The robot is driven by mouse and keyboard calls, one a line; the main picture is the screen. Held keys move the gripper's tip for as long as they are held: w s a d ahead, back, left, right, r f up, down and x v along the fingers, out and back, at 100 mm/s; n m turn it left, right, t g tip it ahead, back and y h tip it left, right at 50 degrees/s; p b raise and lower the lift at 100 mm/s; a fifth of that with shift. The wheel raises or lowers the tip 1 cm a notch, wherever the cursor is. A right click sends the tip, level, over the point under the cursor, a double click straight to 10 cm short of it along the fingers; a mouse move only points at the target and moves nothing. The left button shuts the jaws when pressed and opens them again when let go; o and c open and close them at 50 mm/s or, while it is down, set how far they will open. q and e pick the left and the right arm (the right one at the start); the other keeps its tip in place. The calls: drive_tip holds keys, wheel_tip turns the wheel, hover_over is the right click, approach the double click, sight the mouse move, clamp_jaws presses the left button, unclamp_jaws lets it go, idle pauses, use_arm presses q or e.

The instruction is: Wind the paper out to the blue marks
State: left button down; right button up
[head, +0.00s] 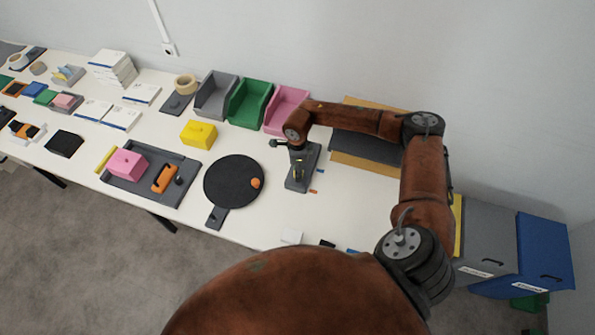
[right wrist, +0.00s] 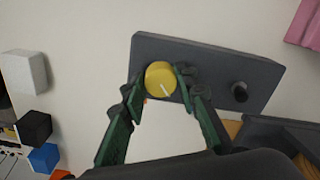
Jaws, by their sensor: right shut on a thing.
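A dark grey winder plate (head: 292,184) stands on the white table in the head view, and its plate fills the upper middle of the right wrist view (right wrist: 215,62). A round yellow knob (right wrist: 160,79) with a white line sits on it. My right gripper (right wrist: 161,82) is shut around the knob, one green finger on each side. A bright white area (right wrist: 168,130) between the fingers looks like paper; its end is hidden. Small orange marks (head: 313,191) lie on the table right of the winder. My left gripper is not in view.
A black post (right wrist: 239,91) rises from the plate. A black turntable (head: 230,183) stands to the left, and pink (head: 286,107) and green bins stand behind. White (right wrist: 25,70), black (right wrist: 34,128) and blue (right wrist: 43,158) blocks lie nearby. Table right of the winder is mostly clear.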

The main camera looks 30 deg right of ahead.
drive_tip(key=m, duration=0.3)
drive_tip(key=shift+w+m, duration=0.1)
drive_tip(key=shift+m, duration=0.3)
drive_tip(key=m, duration=0.3)
drive_tip(key=shift+d+m, duration=0.1)
drive_tip(key=shift+m, duration=0.2)
drive_tip(key=m+p, duration=0.1)
drive_tip(key=m, duration=0.5)
drive_tip(key=shift+w+d+r+m, duration=0.1)
drive_tip(key=shift+m, duration=0.2)
drive_tip(key=shift+p, duration=0.3)
drive_tip(key=o, duration=1.1)
drive_tip(key=shift+o, duration=0.3)
